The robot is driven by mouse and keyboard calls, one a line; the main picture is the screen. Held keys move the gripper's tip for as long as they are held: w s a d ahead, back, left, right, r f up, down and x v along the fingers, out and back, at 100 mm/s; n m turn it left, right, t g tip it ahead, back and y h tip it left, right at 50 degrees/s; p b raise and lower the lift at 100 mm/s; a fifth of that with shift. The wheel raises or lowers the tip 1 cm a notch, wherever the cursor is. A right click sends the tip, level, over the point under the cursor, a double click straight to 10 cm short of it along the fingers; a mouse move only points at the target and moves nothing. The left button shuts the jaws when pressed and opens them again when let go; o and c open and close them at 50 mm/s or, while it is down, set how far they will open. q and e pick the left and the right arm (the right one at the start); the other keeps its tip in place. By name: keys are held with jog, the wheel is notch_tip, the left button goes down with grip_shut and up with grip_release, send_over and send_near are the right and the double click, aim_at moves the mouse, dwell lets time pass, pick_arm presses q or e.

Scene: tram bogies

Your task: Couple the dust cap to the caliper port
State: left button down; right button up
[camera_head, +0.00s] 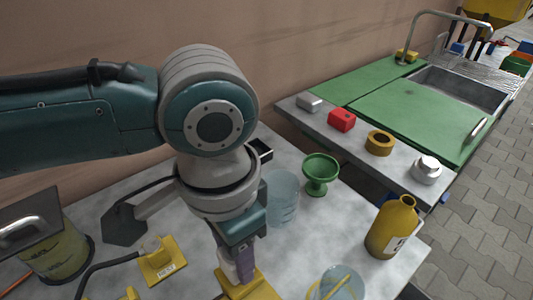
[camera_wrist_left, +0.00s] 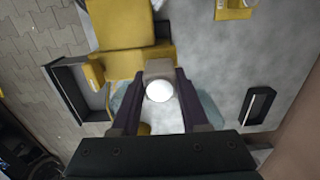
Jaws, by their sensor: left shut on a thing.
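My left gripper (camera_head: 240,266) points down over the front of the worktop, its purple fingers shut on a small grey piece with a round white end, which I take for the dust cap (camera_wrist_left: 159,91). In the head view the fingers mostly hide it. A yellow block, which I take for the caliper (camera_head: 250,289), lies directly below the fingertips; it also shows in the left wrist view (camera_wrist_left: 120,28). The cap is at the edge of this block; I cannot tell whether they touch, and no port is clearly visible. My right gripper is not in view.
A clear beaker (camera_head: 283,198) and a green cup (camera_head: 321,172) stand behind the gripper. A second clear vessel (camera_head: 340,285) and a yellow bottle (camera_head: 392,228) stand to the right. A labelled yellow block (camera_head: 161,262) with a cable lies to the left.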

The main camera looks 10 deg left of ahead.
pick_arm(q)
jog(key=shift+p, duration=0.4)
jog(key=shift+f+b, duration=0.4)
jog(key=shift+f, duration=0.25)
dwell(0.5)
jog(key=shift+c, duration=1.6)
grip_release()
jog(key=shift+r, duration=0.1)
notch_tip(320, 180, up, 10)
jog(key=shift+f+p, duration=0.1)
jog(key=shift+p, duration=0.8)
